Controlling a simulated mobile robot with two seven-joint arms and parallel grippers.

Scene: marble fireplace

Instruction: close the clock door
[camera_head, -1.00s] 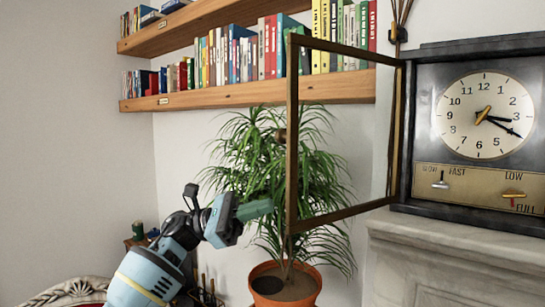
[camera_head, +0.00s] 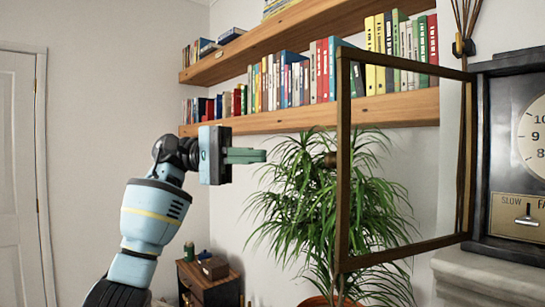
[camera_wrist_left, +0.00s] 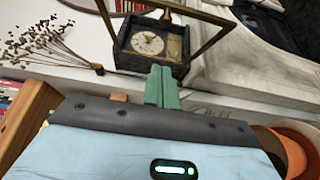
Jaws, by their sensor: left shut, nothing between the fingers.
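The clock (camera_head: 500,155) stands at the right edge of the head view, partly cut off, on a pale mantel. Its glass door (camera_head: 402,160), a brown frame with a small round knob (camera_head: 331,159) on its left side, stands wide open toward the left. My left gripper (camera_head: 264,156) is shut and empty, left of the door's free edge and apart from it, at about the knob's height. In the left wrist view, the shut green fingers (camera_wrist_left: 162,85) point toward the clock (camera_wrist_left: 150,48), with the door frame (camera_wrist_left: 205,30) above and right. My right gripper is not in view.
A potted plant (camera_head: 325,210) stands behind and below the open door. Wooden shelves (camera_head: 300,112) with books run along the wall behind. A marble mantel (camera_head: 495,275) lies under the clock. A small wooden cabinet (camera_head: 208,285) and a white door (camera_head: 20,170) are at left.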

